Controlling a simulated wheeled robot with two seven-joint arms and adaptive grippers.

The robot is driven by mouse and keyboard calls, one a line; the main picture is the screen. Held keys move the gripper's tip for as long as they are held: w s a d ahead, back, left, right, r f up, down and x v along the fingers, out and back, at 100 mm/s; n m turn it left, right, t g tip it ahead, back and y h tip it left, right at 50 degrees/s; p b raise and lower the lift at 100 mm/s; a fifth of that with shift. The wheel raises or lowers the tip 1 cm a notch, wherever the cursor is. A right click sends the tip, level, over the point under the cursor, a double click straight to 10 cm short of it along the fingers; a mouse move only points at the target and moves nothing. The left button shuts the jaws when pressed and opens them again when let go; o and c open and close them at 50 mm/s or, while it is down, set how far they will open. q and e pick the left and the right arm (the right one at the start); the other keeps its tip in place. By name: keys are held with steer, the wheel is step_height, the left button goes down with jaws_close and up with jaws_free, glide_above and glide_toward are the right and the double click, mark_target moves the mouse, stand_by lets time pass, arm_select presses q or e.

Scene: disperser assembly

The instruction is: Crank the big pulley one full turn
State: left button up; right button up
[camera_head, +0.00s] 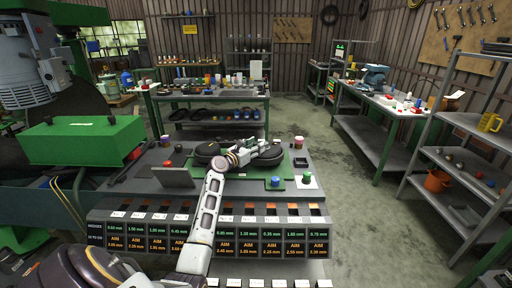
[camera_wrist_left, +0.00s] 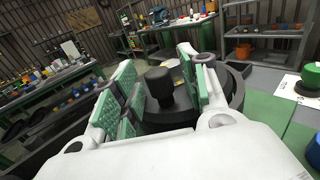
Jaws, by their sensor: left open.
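The pulley (camera_head: 270,156) is a black round wheel lying flat on the green mat of the bench. In the left wrist view its dark rim (camera_wrist_left: 236,88) curves behind the right finger. A black upright crank knob (camera_wrist_left: 160,82) stands on it, between my fingers. My left gripper (camera_head: 240,156) is open over the pulley's left side, and its green-padded fingers stand either side of the knob (camera_wrist_left: 162,92). I cannot tell whether a pad touches it. A second black round part (camera_head: 207,149) lies left of the gripper. My right gripper is not in view.
A grey tilted panel (camera_head: 173,177) stands left of my arm. A labelled bin rack (camera_head: 140,232) lines the front edge. A cup (camera_head: 299,142) stands behind.

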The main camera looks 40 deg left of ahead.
arm_select(q)
steer(key=s, duration=1.1)
steer(key=shift+s+a, duration=0.25)
steer(key=shift+s, duration=0.05)
